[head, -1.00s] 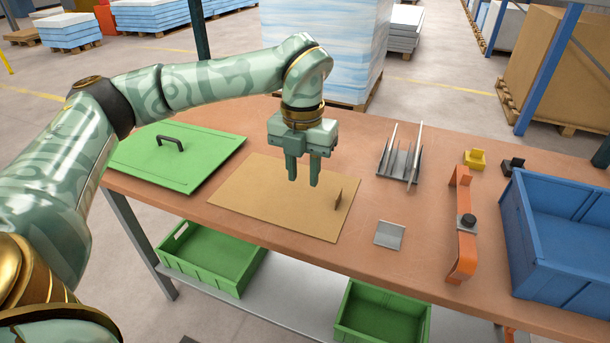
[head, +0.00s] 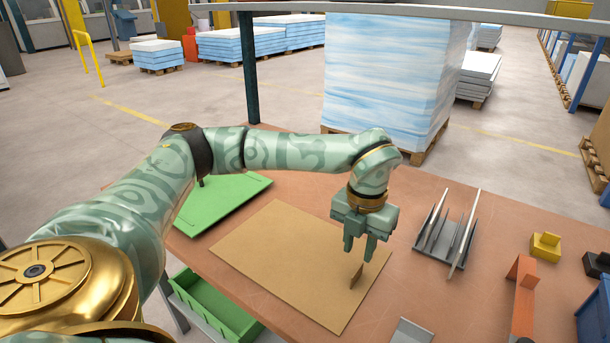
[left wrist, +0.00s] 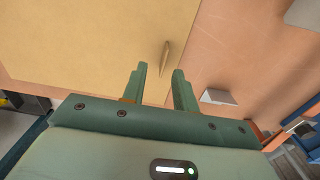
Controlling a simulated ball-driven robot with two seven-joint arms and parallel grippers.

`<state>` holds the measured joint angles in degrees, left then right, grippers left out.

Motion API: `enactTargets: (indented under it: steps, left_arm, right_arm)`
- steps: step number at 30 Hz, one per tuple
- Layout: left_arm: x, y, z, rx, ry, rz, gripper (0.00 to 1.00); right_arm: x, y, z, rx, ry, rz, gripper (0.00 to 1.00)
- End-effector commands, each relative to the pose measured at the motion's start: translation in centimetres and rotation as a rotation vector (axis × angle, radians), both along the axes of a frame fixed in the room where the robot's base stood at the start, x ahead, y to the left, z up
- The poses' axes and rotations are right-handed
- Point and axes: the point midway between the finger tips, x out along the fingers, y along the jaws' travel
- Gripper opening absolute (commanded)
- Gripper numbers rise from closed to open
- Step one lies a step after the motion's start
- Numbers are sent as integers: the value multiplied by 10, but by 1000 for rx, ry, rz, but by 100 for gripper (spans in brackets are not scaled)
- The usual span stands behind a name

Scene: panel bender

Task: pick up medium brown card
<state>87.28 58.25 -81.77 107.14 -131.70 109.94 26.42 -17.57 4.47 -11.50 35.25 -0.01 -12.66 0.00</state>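A flat brown card (head: 280,262) lies on the table, with a small upright brown tab (head: 356,277) near its right edge. In the left wrist view the card (left wrist: 90,45) fills the upper left, and the tab (left wrist: 165,57) stands just beyond my fingertips. My left gripper (head: 359,251) is open and empty, pointing down over the card's right part, close to the tab and apparently above it. Its two spread fingers also show in the left wrist view (left wrist: 158,74). My right gripper is not in view.
A grey rack with upright plates (head: 443,240) stands right of the card. A green lid (head: 225,203) lies to the left. Bare table separates card and rack.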

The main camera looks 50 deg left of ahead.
Motion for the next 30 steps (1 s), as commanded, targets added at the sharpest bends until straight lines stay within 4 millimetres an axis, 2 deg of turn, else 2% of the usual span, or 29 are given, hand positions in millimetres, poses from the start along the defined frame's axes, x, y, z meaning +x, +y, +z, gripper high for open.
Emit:
enactTargets:
  steps: [1,8,15,23,26,30]
  left_arm:
    - [0,0,-8,0,1,-1,29]
    - [-1,-3,-23,0,1,-1,29]
    - [-3,-8,-62,1,2,0,29]
    - [-3,-8,-63,-1,-2,0,29]
    - [-3,-8,-63,0,-2,0,1]
    - [-3,-8,-63,0,-2,0,0]
  right_arm:
    - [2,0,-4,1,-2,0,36]
    - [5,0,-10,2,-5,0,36]
    - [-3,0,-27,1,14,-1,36]
    - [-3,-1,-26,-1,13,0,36]
    - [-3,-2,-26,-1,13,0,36]
    - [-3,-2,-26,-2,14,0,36]
